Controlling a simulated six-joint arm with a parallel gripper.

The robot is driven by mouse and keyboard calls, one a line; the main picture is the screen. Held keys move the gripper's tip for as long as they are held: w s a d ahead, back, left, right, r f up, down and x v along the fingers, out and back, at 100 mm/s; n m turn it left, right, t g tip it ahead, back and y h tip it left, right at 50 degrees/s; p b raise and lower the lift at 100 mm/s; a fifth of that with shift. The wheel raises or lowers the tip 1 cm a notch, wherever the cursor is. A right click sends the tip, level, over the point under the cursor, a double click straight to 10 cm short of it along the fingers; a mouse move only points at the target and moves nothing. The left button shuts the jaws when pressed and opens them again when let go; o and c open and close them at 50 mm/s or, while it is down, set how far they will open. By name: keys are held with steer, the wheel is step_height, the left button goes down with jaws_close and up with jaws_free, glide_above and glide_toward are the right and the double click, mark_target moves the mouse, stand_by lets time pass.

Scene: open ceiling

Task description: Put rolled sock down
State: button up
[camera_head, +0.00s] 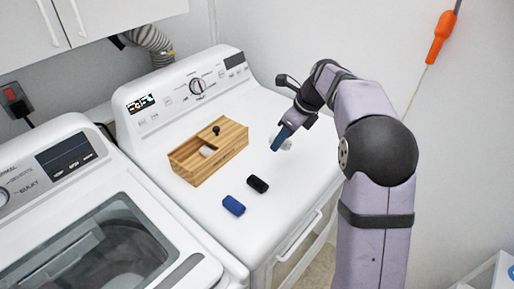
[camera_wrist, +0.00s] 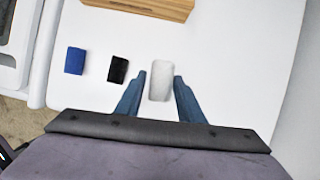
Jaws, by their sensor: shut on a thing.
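My gripper (camera_head: 281,140) is over the right part of the white dryer top. In the wrist view its two blue fingers (camera_wrist: 160,92) are shut on a white rolled sock (camera_wrist: 160,76), one finger on each side. In the head view the white sock (camera_head: 287,144) is partly hidden behind the fingers. I cannot tell whether it touches the dryer top. A black rolled sock (camera_head: 258,184) and a blue rolled sock (camera_head: 233,205) lie on the dryer top to the left; the wrist view also shows the black one (camera_wrist: 118,69) and the blue one (camera_wrist: 75,61).
A wooden box (camera_head: 231,136) stands on the dryer top (camera_head: 300,170), with a white item (camera_head: 207,151) inside and a small black thing (camera_head: 216,130) at its far side. A washer (camera_head: 85,215) stands left. The dryer's control panel rises behind. Bare surface surrounds my gripper.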

mark_target(198, 167)
steer(key=shift+a+r, duration=0.15)
steer(key=shift+a, duration=0.4)
steer(key=s+a+n+p, duration=0.1)
steer(key=a+n+p, duration=0.1)
steer(key=a, duration=0.6)
steer(key=s+a+n+g+p, duration=0.1)
steer(key=a+p, duration=0.1)
steer(key=a, duration=0.6)
steer(key=s+a+r+n+y+p, duration=0.1)
steer(key=a+n+p, duration=0.1)
steer(key=a, duration=0.6)
steer(key=shift+s+r+n+g, duration=0.1)
steer(key=shift+s+n+g, duration=0.2)
steer(key=shift+s+g, duration=0.1)
steer(key=w+a+r+m+t+h, duration=0.1)
steer(key=w+a+r+m+t, duration=0.1)
steer(key=w+r+m, duration=0.3)
steer(key=shift+a+r+m, duration=0.25)
steer(key=shift+m, duration=0.35)
step_height(198, 167, down, 10)
steer(key=p, duration=0.3)
steer(key=shift+f, duration=0.4)
